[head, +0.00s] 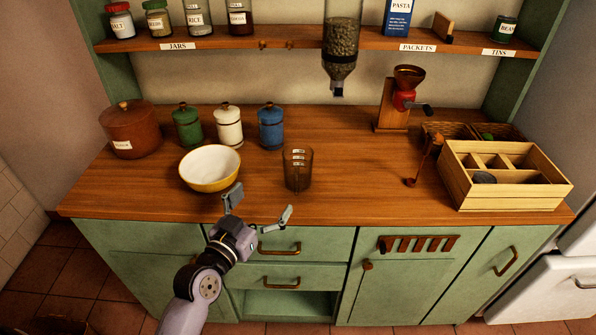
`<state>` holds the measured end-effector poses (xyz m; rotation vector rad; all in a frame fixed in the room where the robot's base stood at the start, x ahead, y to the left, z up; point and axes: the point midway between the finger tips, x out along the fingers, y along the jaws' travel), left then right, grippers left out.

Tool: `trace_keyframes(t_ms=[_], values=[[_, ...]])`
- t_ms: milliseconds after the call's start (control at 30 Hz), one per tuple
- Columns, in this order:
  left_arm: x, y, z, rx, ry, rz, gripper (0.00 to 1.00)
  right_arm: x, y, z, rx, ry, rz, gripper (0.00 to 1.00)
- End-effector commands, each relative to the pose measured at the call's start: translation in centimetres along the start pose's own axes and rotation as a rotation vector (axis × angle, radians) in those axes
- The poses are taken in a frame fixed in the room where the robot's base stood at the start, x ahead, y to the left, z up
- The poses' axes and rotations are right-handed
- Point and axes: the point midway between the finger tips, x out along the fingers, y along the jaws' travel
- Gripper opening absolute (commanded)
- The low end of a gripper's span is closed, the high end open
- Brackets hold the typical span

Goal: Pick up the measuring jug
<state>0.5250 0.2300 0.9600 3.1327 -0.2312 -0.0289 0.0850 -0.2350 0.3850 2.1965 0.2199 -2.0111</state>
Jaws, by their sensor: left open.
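The measuring jug (298,170) looks like a brownish, see-through cup with pale markings inside its rim. It stands upright on the wooden counter, near the middle. My left gripper (262,205) is open and empty, with its two fingers spread. In the picture it shows in front of the counter's front edge, below and left of the jug and apart from it. My right gripper is not in view.
A yellow and white bowl (210,168) sits left of the jug. Green, white and blue canisters (229,125) stand behind. A hopper (341,50) hangs above. A grinder (400,98) and a divided wooden crate (505,190) are to the right. Counter right of the jug is clear.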

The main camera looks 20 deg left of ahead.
Motion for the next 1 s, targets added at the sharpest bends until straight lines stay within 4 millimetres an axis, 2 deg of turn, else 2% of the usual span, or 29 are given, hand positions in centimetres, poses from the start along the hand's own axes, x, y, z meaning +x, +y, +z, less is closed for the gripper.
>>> trace_keyframes(t_ms=[100, 300, 500, 633, 867, 1000], values=[[1.3, -0.1, -1.1, -0.001, 0.022, -0.003, 0.95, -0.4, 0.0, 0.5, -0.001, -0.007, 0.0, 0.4], [5.6, -0.1, -1.2, -0.001, 0.021, -0.003, 0.95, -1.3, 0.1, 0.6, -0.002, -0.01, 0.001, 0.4], [9.8, -0.1, -1.2, 0.0, 0.019, -0.003, 0.95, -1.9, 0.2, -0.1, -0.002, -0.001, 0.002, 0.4], [11.4, -0.1, -1.0, 0.001, 0.018, -0.003, 0.95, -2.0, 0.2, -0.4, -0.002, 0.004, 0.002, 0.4], [12.9, 0.0, -1.1, 0.0, 0.019, -0.003, 0.95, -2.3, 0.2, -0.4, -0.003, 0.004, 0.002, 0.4], [14.8, 0.1, -1.1, -0.001, 0.017, -0.002, 0.95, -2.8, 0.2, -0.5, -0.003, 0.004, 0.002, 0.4]])
